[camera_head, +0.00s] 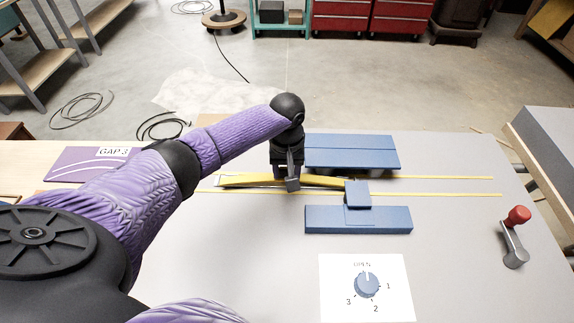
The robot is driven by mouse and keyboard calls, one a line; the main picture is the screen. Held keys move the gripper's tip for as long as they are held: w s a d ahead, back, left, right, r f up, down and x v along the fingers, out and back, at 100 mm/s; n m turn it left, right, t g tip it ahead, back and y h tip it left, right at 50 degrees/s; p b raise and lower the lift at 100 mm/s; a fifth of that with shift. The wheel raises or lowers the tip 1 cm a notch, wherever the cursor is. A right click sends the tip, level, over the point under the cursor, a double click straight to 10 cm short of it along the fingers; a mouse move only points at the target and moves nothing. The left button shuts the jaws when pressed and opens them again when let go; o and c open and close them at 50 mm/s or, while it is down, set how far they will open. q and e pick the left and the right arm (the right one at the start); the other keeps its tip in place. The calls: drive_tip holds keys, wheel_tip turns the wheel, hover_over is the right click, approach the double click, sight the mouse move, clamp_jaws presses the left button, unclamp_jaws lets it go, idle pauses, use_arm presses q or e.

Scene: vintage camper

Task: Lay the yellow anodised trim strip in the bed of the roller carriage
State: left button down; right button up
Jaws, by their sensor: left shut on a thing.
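The yellow trim strip (240,181) runs left to right just above or on the grey table, with its right end near a small blue block. My left gripper (291,184) points down and is shut on the strip near its middle; its fingers hide part of it. Blue blocks stand to the right: a long one at the back (352,152), a long one in front (358,220) and a small one (357,194) between them. I cannot tell which of these form the roller carriage or its bed. My right gripper is not in view.
Two thin yellow lines (450,195) run along the table between the long blocks. A dial (367,285) on a white card sits in front, its marker near OPEN. A crank with a red knob (518,215) is at right. A purple GAP 3 board (88,165) lies at left.

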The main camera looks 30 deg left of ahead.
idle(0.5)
use_arm(q)
drive_tip(key=shift+p, duration=0.45)
drive_tip(key=shift+p, duration=0.35)
drive_tip(key=shift+f+b, duration=0.5)
drive_tip(key=shift+f, duration=0.25)
idle(0.6)
